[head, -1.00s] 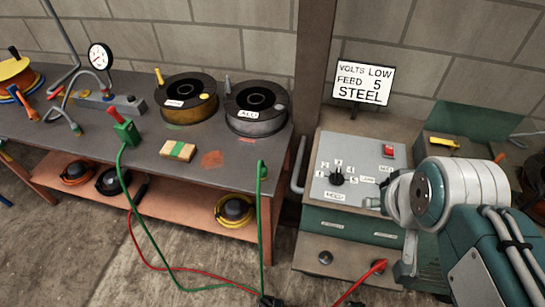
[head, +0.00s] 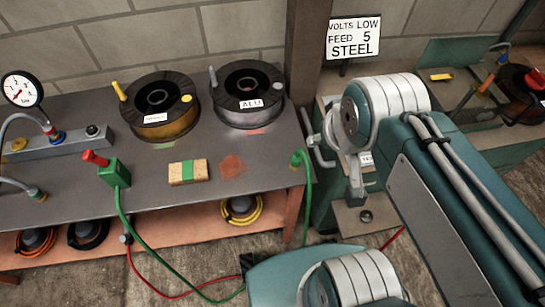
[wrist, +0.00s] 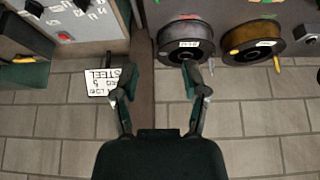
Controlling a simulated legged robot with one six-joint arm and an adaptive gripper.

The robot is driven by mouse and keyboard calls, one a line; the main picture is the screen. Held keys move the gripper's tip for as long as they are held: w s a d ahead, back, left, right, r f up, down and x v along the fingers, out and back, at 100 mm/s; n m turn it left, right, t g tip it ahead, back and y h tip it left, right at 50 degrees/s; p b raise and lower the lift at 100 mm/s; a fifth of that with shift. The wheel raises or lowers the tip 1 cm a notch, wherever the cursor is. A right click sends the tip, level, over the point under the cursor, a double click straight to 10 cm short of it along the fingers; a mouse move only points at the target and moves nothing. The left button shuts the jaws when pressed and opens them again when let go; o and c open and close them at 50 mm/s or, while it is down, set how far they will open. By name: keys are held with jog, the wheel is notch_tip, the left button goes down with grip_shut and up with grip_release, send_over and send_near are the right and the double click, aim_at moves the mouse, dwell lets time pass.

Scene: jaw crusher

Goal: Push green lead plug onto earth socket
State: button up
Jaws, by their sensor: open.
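A green plug (head: 297,158) stands at the right end of the bench, and a green lead hangs down from it to the floor. A green clamp block with a red handle (head: 115,172) is on the bench front edge, also with a green lead. I cannot single out the earth socket; a dark round fitting (head: 366,216) shows on the machine's lower front, partly behind my arm. My gripper (wrist: 160,85) is open and empty in the wrist view, its two fingers apart with floor-free wall between them. In the head view my arm hides most of it.
A sign (head: 353,38) stands behind the machine. The red lead (head: 170,290) crosses the floor.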

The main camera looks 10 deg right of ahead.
jog(key=shift+o, duration=0.3)
jog(key=shift+d, duration=0.35)
jog(key=shift+o, duration=1.4)
jog(key=shift+w, duration=0.1)
jog(key=n+g, duration=0.5)
jog(key=g, duration=0.1)
send_over(299, 154)
notch_tip(299, 154, down, 18)
jog(key=shift+f, duration=0.2)
jog(key=shift+f, duration=2.8)
